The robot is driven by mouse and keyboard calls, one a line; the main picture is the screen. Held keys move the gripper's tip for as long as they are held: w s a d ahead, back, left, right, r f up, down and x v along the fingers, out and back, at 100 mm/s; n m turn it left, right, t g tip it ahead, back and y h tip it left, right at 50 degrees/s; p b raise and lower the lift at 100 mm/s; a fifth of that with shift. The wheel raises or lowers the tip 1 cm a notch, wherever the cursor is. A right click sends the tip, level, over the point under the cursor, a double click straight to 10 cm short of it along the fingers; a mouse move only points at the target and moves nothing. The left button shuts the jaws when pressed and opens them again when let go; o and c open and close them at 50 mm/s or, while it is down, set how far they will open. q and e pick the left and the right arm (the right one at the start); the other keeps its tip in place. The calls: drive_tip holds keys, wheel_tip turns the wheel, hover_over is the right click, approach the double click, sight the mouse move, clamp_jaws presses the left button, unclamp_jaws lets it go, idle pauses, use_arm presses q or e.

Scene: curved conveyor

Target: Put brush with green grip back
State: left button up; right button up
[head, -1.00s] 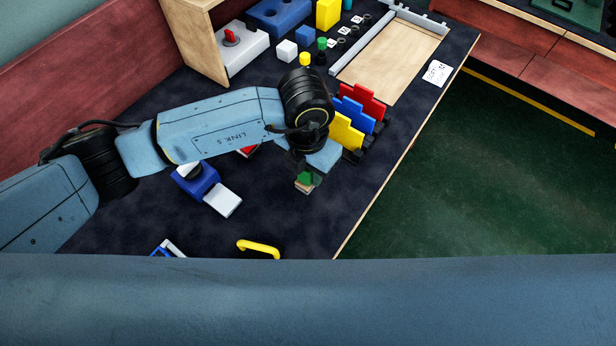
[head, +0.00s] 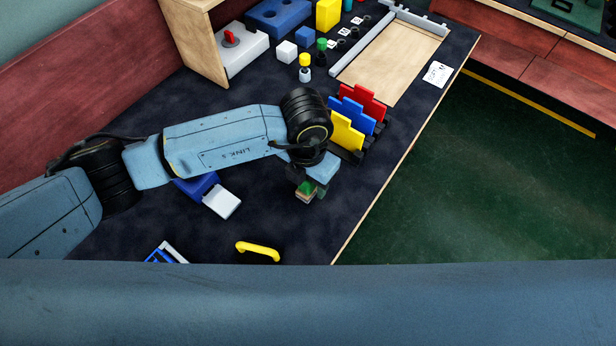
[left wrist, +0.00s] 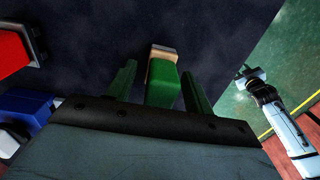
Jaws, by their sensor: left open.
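My left gripper (head: 307,194) is low over the near part of the dark table, pointing down. The brush with green grip (left wrist: 163,84) lies between its two open fingers in the left wrist view, with dark gaps on both sides. A pale tan band shows at the brush's far end. In the head view the brush (head: 306,187) is mostly hidden by the gripper; a bit of green and tan shows. An arm at the right of the left wrist view ends in a small gripper (left wrist: 250,75), seemingly my right one; its jaws are too small to read.
Red, blue and yellow stepped plates (head: 347,132) stand in a dark holder just behind the gripper. A yellow handle (head: 258,251) and a blue block with a white part (head: 222,202) lie to the left. An empty wooden tray (head: 392,62) is farther back. The table's right edge is close.

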use_arm(q)
drive_tip(key=shift+r, duration=0.15)
wheel_tip(320, 180, up, 11)
drive_tip(key=shift+w+a+f+p, duration=0.1)
drive_tip(key=shift+a+f+p, duration=0.05)
drive_tip(key=shift+p, duration=0.65)
drive_tip(key=shift+r, duration=0.65)
use_arm(e)
drive_tip(key=shift+a+r, duration=0.8)
drive_tip(key=shift+a, duration=0.35)
drive_tip(key=shift+s, duration=0.1)
